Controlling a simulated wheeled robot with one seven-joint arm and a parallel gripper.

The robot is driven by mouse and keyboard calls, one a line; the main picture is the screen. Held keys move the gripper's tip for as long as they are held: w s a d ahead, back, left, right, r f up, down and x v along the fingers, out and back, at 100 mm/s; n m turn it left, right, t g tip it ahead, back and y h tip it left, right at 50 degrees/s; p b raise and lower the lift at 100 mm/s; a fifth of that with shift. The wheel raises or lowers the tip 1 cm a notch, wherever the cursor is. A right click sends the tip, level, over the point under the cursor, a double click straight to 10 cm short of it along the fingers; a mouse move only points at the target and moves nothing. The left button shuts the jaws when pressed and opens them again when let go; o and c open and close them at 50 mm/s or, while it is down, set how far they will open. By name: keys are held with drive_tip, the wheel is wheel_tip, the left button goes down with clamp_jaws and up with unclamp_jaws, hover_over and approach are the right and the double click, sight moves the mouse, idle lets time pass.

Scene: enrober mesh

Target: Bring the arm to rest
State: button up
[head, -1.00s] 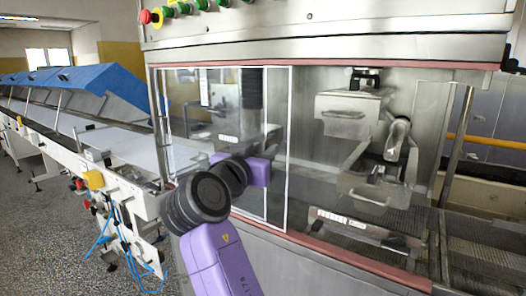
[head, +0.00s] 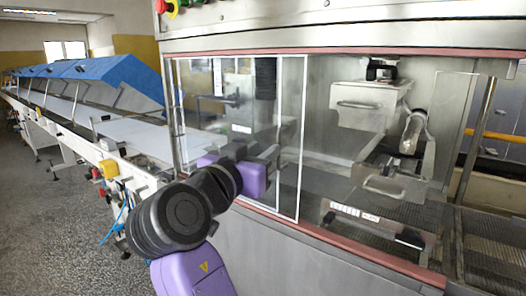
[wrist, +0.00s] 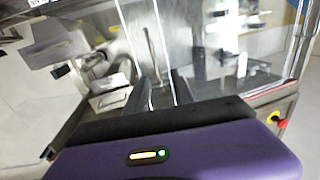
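My arm reaches up from the bottom of the head view, with a dark elbow joint (head: 180,215) and purple links. Its purple hand (head: 250,179) is in front of the machine's clear sliding panel (head: 290,110).
The steel enrober fills the right, with a pinkish lower rail (head: 360,247), a handled metal box (head: 365,104) and a mesh belt (head: 490,245) inside. A long conveyor with blue hoods (head: 110,75) runs along the left. The grey floor (head: 60,225) at left is clear.

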drive_tip(key=a+n+t+y, duration=0.4)
drive_tip(key=a+n+y, duration=0.3)
drive_tip(key=s+d+f+n+y+p, duration=0.1)
drive_tip(key=s+d+f+n+y, duration=0.15)
drive_tip(key=s+f, duration=0.5)
drive_tip(key=s+d+f+n+y, duration=0.1)
drive_tip(key=s+d+f+y, duration=0.35)
drive_tip(key=f, duration=0.55)
drive_tip(key=s+d+f+m+g+h+p, duration=0.1)
drive_tip(key=s+d+f+g+h, duration=0.1)
drive_tip(key=s+d+f, duration=0.2)
drive_tip(key=s+d+f+m+g+h+p, duration=0.1)
drive_tip(key=s+d+f, duration=0.3)
drive_tip(key=s+d, duration=0.6)
drive_tip(key=s+d+f+m+g+h+p, duration=0.1)
drive_tip(key=s+d, duration=0.6)
drive_tip(key=s, duration=1.6)
wheel_tip(320, 180, down, 3)
drive_tip(key=m+g+h, duration=0.1)
drive_tip(key=m+h, duration=0.1)
drive_tip(key=shift+g+h, duration=0.3)
